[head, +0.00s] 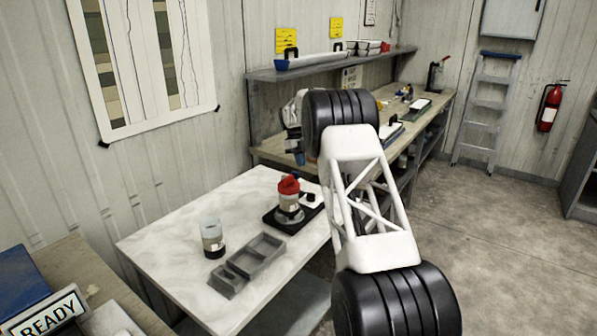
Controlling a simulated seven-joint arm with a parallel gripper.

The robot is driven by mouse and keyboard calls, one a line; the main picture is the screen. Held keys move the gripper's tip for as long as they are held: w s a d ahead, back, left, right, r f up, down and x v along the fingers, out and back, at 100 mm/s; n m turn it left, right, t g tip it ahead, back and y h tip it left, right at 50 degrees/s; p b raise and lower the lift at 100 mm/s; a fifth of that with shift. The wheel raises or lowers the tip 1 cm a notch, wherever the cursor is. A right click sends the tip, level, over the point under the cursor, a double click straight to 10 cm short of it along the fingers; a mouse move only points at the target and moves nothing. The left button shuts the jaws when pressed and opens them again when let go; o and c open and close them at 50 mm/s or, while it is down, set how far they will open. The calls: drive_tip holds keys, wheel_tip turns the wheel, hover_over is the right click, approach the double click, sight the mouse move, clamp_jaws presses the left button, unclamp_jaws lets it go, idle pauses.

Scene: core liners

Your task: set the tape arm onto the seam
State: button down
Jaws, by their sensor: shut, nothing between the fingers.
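A short cylinder with a red top (289,187) stands upright on a black base (273,222) on the white table. A small white piece with a dark part sits beside it on the base. I cannot make out a separate tape arm or a seam at this size. A clear and white cylinder with a dark lower band (213,239) stands upright to the left, apart from the base. My gripper (299,157) is partly visible behind my arm's upper black joint, above the far side of the table. It looks shut and empty, apart from the red-topped cylinder.
A grey divided tray (232,271) lies at the table's front. The white marble-look table (165,243) is clear at left. A wooden bench (431,112) with tools runs behind, under a shelf (330,67). A READY sign (46,315) stands at lower left. My arm covers the table's right side.

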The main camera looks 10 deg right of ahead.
wheel_tip(320, 180, up, 6)
drive_tip(key=w+d, duration=0.1)
drive_tip(key=w, duration=0.1)
drive_tip(key=shift+d, duration=0.1)
idle(0.4)
drive_tip(key=s+r+n+t, duration=0.2)
drive_tip(key=s+r+n, duration=0.6)
drive_tip(key=s+r, duration=0.7)
drive_tip(key=s+a+r+n+t, duration=0.15)
drive_tip(key=s+n, duration=0.25)
drive_tip(key=s, duration=0.7)
drive_tip(key=s+r+n+y, duration=0.15)
drive_tip(key=s+n, duration=0.25)
drive_tip(key=s, duration=0.7)
drive_tip(key=s+r+n+t+h, duration=0.1)
drive_tip(key=s+r+n, duration=0.15)
drive_tip(key=s, duration=0.75)
drive_tip(key=s+f+n, duration=0.4)
drive_tip(key=s, duration=0.7)
drive_tip(key=s+a+f+n+t+y, duration=0.1)
drive_tip(key=s+f+n, duration=0.3)
drive_tip(key=s, duration=0.7)
drive_tip(key=s+f+n+t, duration=0.1)
drive_tip(key=s+f+n, duration=0.3)
drive_tip(key=s, duration=0.7)
drive_tip(key=shift+a+f, duration=0.25)
drive_tip(key=shift+w+n, duration=0.1)
drive_tip(key=shift+n, duration=0.15)
